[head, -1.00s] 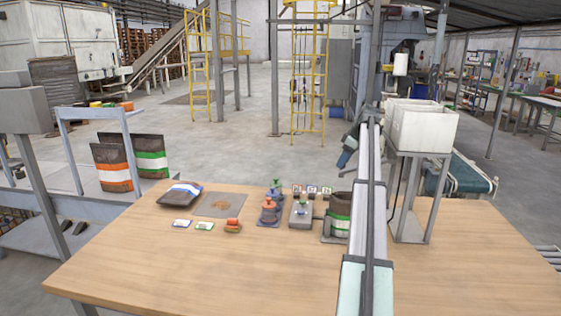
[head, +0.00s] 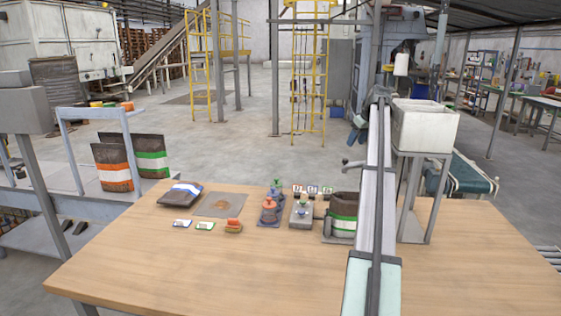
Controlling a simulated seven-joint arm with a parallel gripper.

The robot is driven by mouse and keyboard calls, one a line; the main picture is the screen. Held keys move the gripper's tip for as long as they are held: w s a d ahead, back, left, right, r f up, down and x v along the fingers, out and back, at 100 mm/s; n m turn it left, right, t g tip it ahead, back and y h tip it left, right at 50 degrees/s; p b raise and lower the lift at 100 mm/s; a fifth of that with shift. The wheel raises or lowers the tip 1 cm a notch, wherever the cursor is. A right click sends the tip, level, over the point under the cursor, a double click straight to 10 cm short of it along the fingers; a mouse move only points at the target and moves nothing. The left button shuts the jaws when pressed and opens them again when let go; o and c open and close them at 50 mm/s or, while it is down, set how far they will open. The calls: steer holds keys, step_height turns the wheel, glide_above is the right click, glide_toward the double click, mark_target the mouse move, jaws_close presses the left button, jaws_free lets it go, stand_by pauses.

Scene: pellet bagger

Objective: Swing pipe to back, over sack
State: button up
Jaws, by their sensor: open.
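A short grey pipe end (head: 352,164) with a rounded tip sticks out left from behind my arm, above the back of the sack. The rest of the pipe is hidden by my arm. The dark sack (head: 342,214) with a green and white band stands upright beneath it, partly hidden by my arm. My gripper (head: 357,120) shows only in part as a dark shape left of my arm, higher in the picture than the pipe end and apart from it. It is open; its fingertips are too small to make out.
A white hopper (head: 424,128) on a grey stand (head: 432,195) is close to the right of my arm. The front of the table (head: 200,268) is clear.

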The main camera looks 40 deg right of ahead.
steer(key=w+a+f, duration=0.5)
steer(key=w+a, duration=0.5)
steer(key=a, duration=0.1)
steer(key=w+a+f+h, duration=0.1)
steer(key=w+a+f, duration=0.4)
steer(key=w+a, duration=0.6)
steer(key=shift+w+f, duration=0.2)
steer(key=shift+f, duration=0.1)
steer(key=shift+d, duration=0.1)
stand_by(0.3)
